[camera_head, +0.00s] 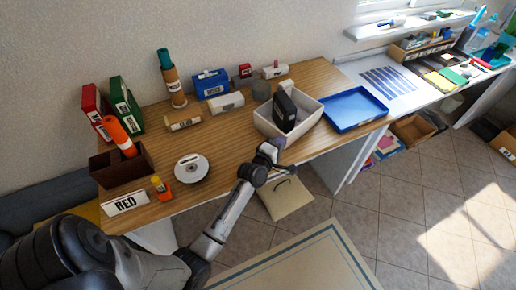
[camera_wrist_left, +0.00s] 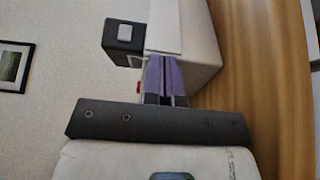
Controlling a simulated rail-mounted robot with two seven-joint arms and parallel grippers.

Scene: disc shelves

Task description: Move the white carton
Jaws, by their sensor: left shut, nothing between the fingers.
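A white open-topped box (camera_head: 312,120), the thing that best fits the white carton, stands on the wooden table with a black object (camera_head: 284,108) inside. It seems to be the large white shape (camera_wrist_left: 205,55) in the left wrist view, with a dark block (camera_wrist_left: 124,36) beside it. My left gripper (camera_head: 277,143) is at the table's front edge, close to the box's near side. Its purple fingers (camera_wrist_left: 165,78) are shut and empty in front of the white wall; I cannot tell whether they touch it. My right gripper is out of view.
A blue tray (camera_head: 354,108) lies right of the box. A grey-white block (camera_head: 226,103) stands behind. Bare wood lies between the disc and the box.

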